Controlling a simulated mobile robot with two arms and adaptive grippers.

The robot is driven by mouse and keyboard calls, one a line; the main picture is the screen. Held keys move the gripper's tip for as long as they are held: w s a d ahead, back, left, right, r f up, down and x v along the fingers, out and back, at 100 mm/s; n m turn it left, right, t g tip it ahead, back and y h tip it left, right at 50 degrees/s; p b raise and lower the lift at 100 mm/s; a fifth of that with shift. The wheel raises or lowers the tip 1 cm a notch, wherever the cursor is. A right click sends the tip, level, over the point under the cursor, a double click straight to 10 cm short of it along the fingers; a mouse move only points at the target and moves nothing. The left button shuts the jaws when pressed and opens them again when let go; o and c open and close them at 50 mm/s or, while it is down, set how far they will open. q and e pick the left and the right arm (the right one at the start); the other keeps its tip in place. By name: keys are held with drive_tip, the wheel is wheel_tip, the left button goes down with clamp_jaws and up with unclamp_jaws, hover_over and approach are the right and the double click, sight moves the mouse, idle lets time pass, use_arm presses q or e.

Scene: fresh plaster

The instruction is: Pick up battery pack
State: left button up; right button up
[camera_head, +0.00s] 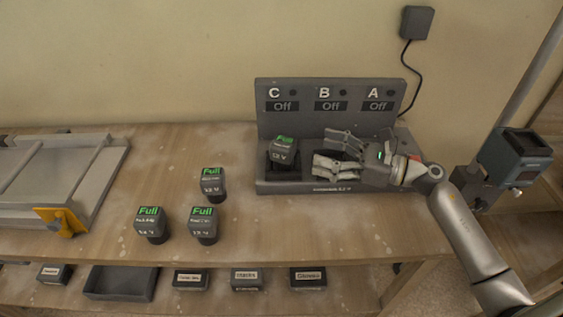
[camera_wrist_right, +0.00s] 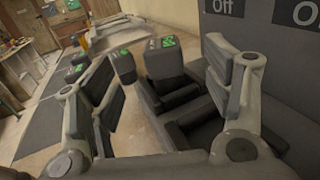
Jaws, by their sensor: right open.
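A dark battery pack (camera_head: 284,155) with a green lit top stands in bay C of the grey charging station (camera_head: 330,96). My right gripper (camera_head: 330,150) is open and empty in front of bay B, its fingers pointing left at that pack, apart from it. In the right wrist view the pack (camera_wrist_right: 164,62) appears between the spread fingers (camera_wrist_right: 168,95), beyond their tips. Three more packs reading "Full" stand on the bench: one behind (camera_head: 212,184), one at front left (camera_head: 151,226) and one at front right (camera_head: 203,226). My left gripper is not in view.
The charger's labels C, B and A all read "Off". A grey tray-like fixture (camera_head: 60,170) with an orange clamp (camera_head: 60,219) sits at the left. Labelled bins (camera_head: 247,279) stand on the lower shelf. A cable runs up the wall to an adapter (camera_head: 416,22).

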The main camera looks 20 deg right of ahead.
sight(294, 146)
drive_tip(key=p+x, duration=0.2)
drive_tip(key=x, duration=0.3)
drive_tip(key=shift+w+a+f, duration=0.1)
drive_tip(key=shift+w+a, duration=0.05)
drive_tip(key=shift+a, duration=0.1)
drive_tip(key=shift+w+a+p, duration=0.35)
drive_tip(key=shift+a+p, duration=0.15)
drive_tip(key=shift+p, duration=0.2)
drive_tip(key=p+x, duration=0.1)
drive_tip(key=x, duration=0.2)
drive_tip(key=shift+w+a+f+p, duration=0.15)
drive_tip(key=shift+f+p, duration=0.05)
drive_tip(key=shift+p, duration=0.1)
drive_tip(key=shift+w+a+f, duration=0.15)
drive_tip(key=shift+w+a, duration=0.05)
drive_tip(key=shift+a, duration=0.05)
drive_tip(key=shift+s+d, duration=0.1)
drive_tip(key=shift+c, duration=0.2)
